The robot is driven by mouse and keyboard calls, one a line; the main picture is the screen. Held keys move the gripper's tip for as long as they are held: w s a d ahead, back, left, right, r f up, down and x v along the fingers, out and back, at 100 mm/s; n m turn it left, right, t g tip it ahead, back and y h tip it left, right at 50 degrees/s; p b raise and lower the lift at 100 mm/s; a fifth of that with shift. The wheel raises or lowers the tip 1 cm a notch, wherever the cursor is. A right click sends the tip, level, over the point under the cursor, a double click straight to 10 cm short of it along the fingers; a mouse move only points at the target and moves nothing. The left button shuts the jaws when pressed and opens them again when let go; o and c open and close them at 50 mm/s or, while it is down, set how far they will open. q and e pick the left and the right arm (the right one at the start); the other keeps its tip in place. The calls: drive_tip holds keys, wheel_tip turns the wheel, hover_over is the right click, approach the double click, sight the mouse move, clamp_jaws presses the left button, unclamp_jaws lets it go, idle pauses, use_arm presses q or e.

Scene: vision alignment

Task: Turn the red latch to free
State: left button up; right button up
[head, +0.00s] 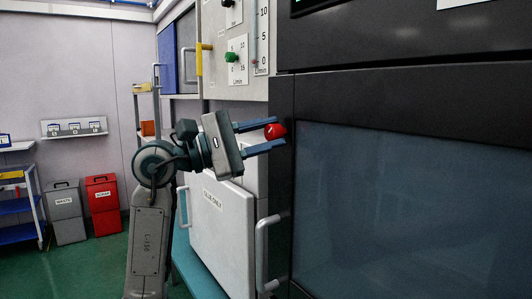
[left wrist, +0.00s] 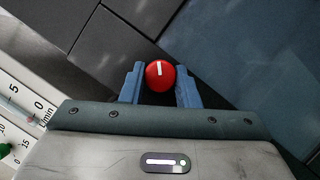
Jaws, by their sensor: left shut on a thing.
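The red latch (head: 275,131) is a round red knob on the dark cabinet front, near its left edge. In the left wrist view the red latch (left wrist: 160,75) shows a white mark pointing nearly straight up the picture. My left gripper (head: 277,134) has its blue fingers on either side of the knob and is shut on it. In the left wrist view the fingers of the left gripper (left wrist: 160,84) flank the knob closely. My right gripper is in neither view.
The dark cabinet has a large bluish window (head: 400,210) right of the latch. A panel with a green knob (head: 231,57) is above my left arm. A white door (head: 222,225) and a light vertical handle (head: 263,255) are below. Grey and red bins (head: 103,205) stand far left.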

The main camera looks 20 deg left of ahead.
use_arm(q)
drive_tip(key=shift+m+g+b, duration=0.4)
drive_tip(key=shift+m+g, duration=0.2)
drive_tip(key=shift+m, duration=0.5)
drive_tip(key=shift+m+y+b, duration=0.35)
drive_tip(key=shift+m+y, duration=0.05)
drive_tip(key=shift+m, duration=0.6)
drive_tip(key=m+g+y, duration=0.1)
drive_tip(key=m, duration=0.2)
drive_tip(key=shift+r, duration=0.15)
drive_tip(key=shift+m+y, duration=0.3)
drive_tip(key=shift+m, duration=0.4)
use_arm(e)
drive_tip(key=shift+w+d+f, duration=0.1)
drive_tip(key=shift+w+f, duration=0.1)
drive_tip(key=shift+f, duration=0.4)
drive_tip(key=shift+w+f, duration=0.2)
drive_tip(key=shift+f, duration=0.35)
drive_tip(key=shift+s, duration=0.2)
use_arm(q)
drive_tip(key=o, duration=1)
drive_tip(key=shift+c, duration=0.2)
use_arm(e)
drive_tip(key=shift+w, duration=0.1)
